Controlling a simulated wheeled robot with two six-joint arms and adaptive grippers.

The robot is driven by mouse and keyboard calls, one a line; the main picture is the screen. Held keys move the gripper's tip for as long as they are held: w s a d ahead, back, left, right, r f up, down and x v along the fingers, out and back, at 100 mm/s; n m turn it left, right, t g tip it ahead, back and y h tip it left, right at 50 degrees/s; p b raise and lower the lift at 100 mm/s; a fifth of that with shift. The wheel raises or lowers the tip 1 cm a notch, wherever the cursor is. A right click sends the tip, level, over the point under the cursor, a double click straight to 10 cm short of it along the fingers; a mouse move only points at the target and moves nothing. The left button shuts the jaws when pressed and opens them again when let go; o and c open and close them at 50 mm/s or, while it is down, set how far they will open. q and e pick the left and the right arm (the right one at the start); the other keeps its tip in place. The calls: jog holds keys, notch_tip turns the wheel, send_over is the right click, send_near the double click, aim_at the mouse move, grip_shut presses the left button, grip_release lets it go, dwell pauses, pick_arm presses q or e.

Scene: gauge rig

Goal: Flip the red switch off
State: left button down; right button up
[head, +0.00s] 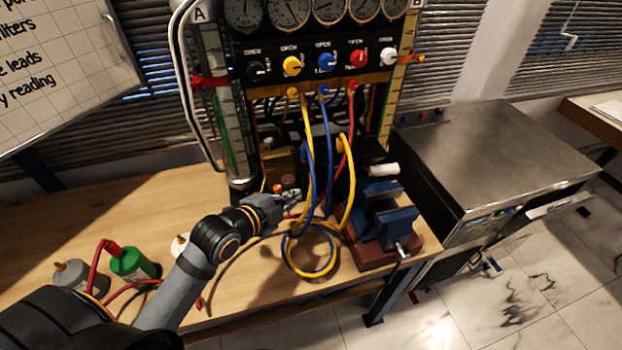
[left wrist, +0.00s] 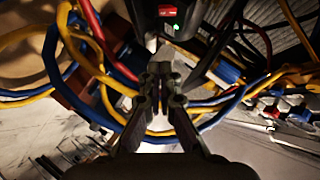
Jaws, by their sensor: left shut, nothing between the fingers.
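My left gripper (head: 291,195) is shut and empty, low in front of the gauge rig beside the hanging cables. In the left wrist view its fingers (left wrist: 160,75) are together and point at the rig's lower part. Just beyond the fingertips is a dark box with a small red lit part (left wrist: 167,11), which may be the red switch, and a small green light (left wrist: 177,27). I cannot tell which way the switch is set, or whether the fingers touch the box. In the head view the gripper and cables cover this area. My right gripper is not in view.
Yellow and blue cables (head: 330,180) loop down to the table (head: 200,285) close to the gripper. A blue vise (head: 385,215) stands right of them. A green canister (head: 133,264) stands at the left. Colored knobs (head: 291,65) sit above. The table's back left is clear.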

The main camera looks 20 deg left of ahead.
pick_arm(q)
jog(key=w, duration=0.1)
jog(key=p, duration=0.2)
send_near(312, 173)
jog(key=w+d+f, duration=0.3)
jog(key=w+f, duration=0.1)
jog(key=w, duration=0.1)
jog(key=shift+d, duration=0.15)
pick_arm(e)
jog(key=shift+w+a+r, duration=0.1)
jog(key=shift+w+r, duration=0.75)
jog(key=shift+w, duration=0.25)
pick_arm(q)
jog(key=b, duration=0.2)
jog(key=shift+w+f+t+b, duration=0.1)
jog(key=shift+f+t+b, duration=0.1)
jog(key=shift+t+b, duration=0.2)
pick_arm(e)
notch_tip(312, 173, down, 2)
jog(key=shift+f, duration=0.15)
